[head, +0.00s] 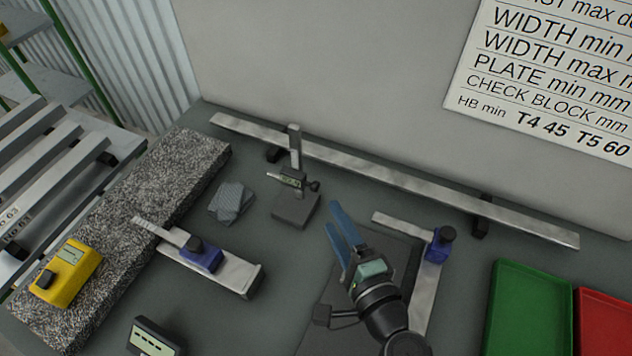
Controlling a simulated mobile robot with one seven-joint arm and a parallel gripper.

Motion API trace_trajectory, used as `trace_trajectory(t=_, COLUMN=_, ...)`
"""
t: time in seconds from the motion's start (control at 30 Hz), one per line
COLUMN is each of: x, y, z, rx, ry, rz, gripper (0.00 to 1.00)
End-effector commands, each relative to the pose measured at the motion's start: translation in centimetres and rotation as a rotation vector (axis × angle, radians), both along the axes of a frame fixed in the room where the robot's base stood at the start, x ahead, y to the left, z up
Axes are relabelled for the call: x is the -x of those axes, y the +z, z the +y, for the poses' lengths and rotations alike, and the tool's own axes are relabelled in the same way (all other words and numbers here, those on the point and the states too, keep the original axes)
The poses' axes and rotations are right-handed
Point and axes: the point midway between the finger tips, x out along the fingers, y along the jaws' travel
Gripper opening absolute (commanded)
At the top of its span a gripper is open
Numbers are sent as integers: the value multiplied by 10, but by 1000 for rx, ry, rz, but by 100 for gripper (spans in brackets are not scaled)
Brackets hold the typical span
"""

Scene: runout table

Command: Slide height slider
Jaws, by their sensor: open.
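A small height gauge stands near the middle of the table, with a dark block base (296,208) and an upright metal column (295,146). Its height slider (291,178), with a small display and a dark knob at its right, sits low on the column, a little above the base. My gripper (332,215) has two blue fingers, apart and with nothing seen between them. It is to the right of the gauge and nearer to me, pointing up and left in the picture. The fingers appear apart from the slider; their height above the table is hard to tell.
A long metal bar (390,176) runs behind the gauge. Grey plates (231,201) lie left of it. Blue-slider tools (201,254) (438,246) lie either side. A yellow device (68,272) is on the granite slab (165,165). Green (528,312) and red (604,325) trays are at right.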

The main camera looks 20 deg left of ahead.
Motion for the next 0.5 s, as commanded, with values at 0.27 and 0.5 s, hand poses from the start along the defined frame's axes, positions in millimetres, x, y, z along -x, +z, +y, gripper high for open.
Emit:
trace_trajectory(t=0.27, x=-44, y=-7, z=42, rx=2, ry=4, rz=-3, gripper=57)
trace_trajectory(t=0.5, x=-66, y=-13, z=63, rx=4, ry=2, rz=-3, gripper=57)
